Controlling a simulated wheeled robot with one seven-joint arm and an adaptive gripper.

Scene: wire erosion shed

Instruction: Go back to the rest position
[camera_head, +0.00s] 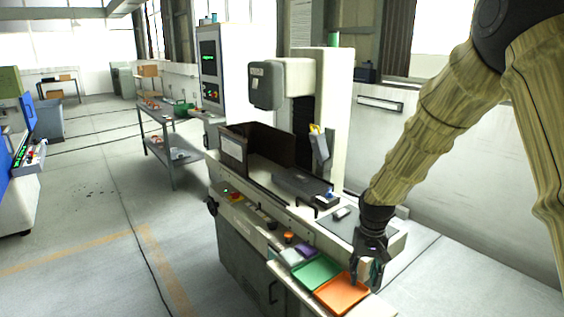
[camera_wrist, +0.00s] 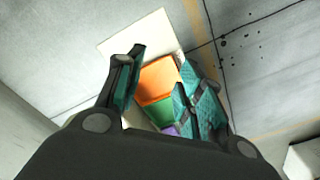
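My gripper (camera_head: 371,270) hangs from my arm at the right end of the machine, fingers pointing down, above or beside the orange tray (camera_head: 342,294). In the wrist view my gripper (camera_wrist: 160,80) has its two teal-padded fingers apart, with nothing between them. The orange tray (camera_wrist: 158,80), the green tray (camera_wrist: 160,113) and a purple item (camera_wrist: 170,130) show beyond the fingers, lower than the gripper.
The grinding-type machine (camera_head: 250,245) fills the middle, with a dark guard (camera_head: 270,146) and a tall column. The green tray (camera_head: 314,271) lies left of the orange one. A shelf cart (camera_head: 172,150) stands behind. Open floor (camera_head: 90,200) lies to the left.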

